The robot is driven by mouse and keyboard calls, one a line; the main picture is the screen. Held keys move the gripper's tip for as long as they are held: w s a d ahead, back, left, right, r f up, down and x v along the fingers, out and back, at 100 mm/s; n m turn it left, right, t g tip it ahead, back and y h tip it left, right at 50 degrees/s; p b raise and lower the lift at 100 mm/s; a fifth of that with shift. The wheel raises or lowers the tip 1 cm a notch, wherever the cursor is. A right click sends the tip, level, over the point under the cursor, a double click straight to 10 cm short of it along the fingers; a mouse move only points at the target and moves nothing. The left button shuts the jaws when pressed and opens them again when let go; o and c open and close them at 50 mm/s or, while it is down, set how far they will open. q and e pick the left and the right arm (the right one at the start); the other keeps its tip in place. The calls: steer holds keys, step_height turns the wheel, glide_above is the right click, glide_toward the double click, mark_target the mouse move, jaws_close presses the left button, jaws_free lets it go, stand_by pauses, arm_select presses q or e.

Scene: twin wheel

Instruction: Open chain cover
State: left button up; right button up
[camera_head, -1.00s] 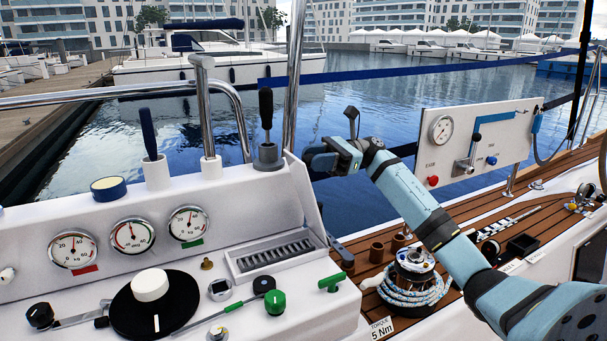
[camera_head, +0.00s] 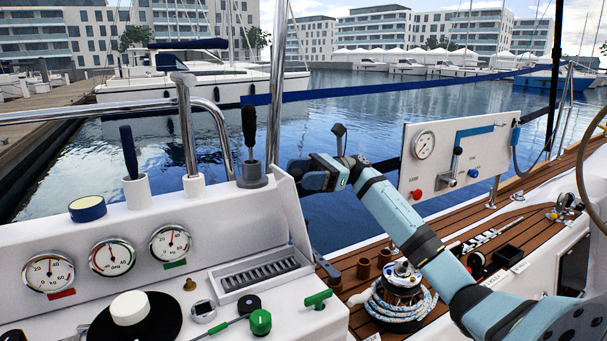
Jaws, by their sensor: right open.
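No part is clearly marked as a chain cover, and I cannot tell which one it is. A white framed recess with a dark ribbed strip (camera_head: 262,273) lies on the white console (camera_head: 240,215). My right gripper (camera_head: 293,170) is just past the console's right upper edge, over the water in the picture. It is open, with nothing seen between its fingers. The finger ends are small and dark, so I cannot tell whether they touch the console. My left gripper is not in view.
Levers, gauges (camera_head: 110,257), a black dial with a white knob (camera_head: 130,308) and a green handle (camera_head: 317,299) crowd the console. A rope-wound winch (camera_head: 402,297) stands on the deck under my right arm. A white panel (camera_head: 455,158) stands behind the arm.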

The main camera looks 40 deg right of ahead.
steer(key=shift+d, duration=0.1)
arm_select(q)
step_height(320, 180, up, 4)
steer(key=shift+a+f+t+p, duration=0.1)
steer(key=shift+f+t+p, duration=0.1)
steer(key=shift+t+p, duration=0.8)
arm_select(e)
steer(key=v, duration=1.3)
steer(key=shift+d, duration=0.3)
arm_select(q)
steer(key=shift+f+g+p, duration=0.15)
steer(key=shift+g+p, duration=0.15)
arm_select(e)
steer(key=shift+s, duration=0.1)
